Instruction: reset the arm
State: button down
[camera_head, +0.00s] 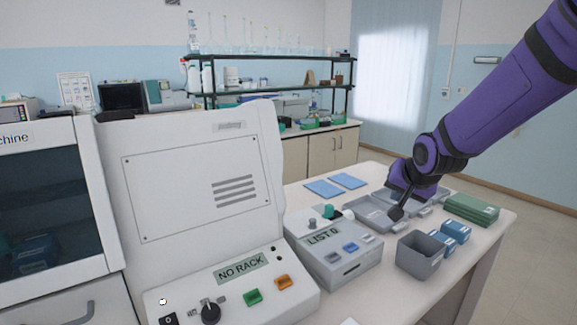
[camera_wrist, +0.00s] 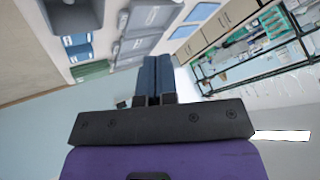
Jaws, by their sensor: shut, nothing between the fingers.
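My purple arm reaches in from the upper right in the head view. My gripper (camera_head: 397,213) points down over the table, near the grey trays (camera_head: 372,217) and the grey open bin (camera_head: 420,256). In the wrist view my gripper (camera_wrist: 157,62) shows its two blue-grey fingers pressed side by side, shut and empty. I cannot tell its exact height above the table.
The labelled device reading "LIST 0" (camera_head: 335,262) stands left of the trays, and the larger "NO RACK" machine (camera_head: 220,280) is beside it. Blue boxes (camera_head: 455,231), a green stack (camera_head: 471,209) and blue sheets (camera_head: 347,181) lie on the table (camera_head: 385,177).

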jog(key=s+d+r+n+g, duration=0.1)
jog(key=s+r, duration=0.2)
jog(key=s, duration=0.7)
jog(key=s+d+r+n+g, duration=0.1)
jog(key=s+r+n, duration=0.1)
jog(key=s, duration=0.8)
jog(key=s+d+r+n, duration=0.2)
jog(key=s+r, duration=0.3)
jog(key=s, duration=0.5)
jog(key=shift+s+g+h, duration=0.3)
jog(key=shift+s+g, duration=0.05)
jog(key=shift+g, duration=0.05)
jog(key=shift+a+r, duration=0.1)
jog(key=shift+a, duration=0.05)
